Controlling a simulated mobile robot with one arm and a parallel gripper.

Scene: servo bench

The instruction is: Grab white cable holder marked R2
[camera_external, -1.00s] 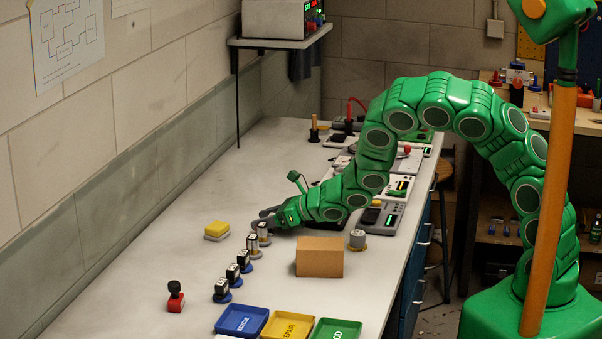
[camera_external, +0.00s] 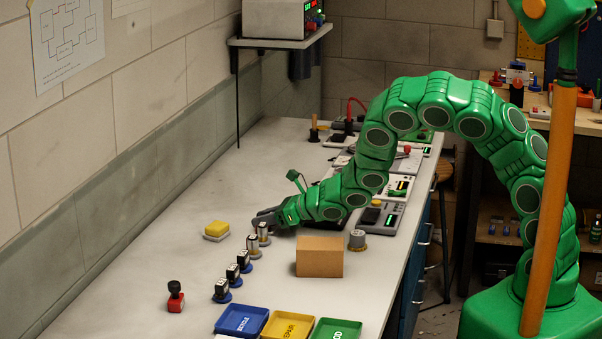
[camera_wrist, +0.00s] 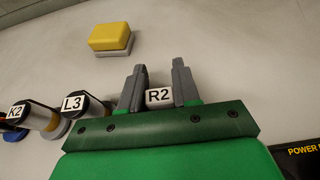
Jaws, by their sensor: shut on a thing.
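The white cable holder marked R2 (camera_wrist: 159,97) shows its label between the two grey fingers in the wrist view. My gripper (camera_wrist: 158,85) is shut on it, one finger on each side. In the external view my gripper (camera_external: 263,218) is low over the bench at the far end of a row of holders. There I cannot make out the R2 label, and the fingers hide much of that spot. Holders marked L3 (camera_wrist: 74,104) and K2 (camera_wrist: 18,111) stand to the left of my gripper in the wrist view, L3 close to the left finger.
A yellow-topped block (camera_external: 216,230) lies beyond the fingers. A brown box (camera_external: 319,257) stands near my forearm. Blue (camera_external: 222,330), yellow (camera_external: 268,333) and green (camera_external: 318,334) trays are at the front. A red stamp-like object (camera_external: 175,297) stands at left. The bench's left side is mostly clear.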

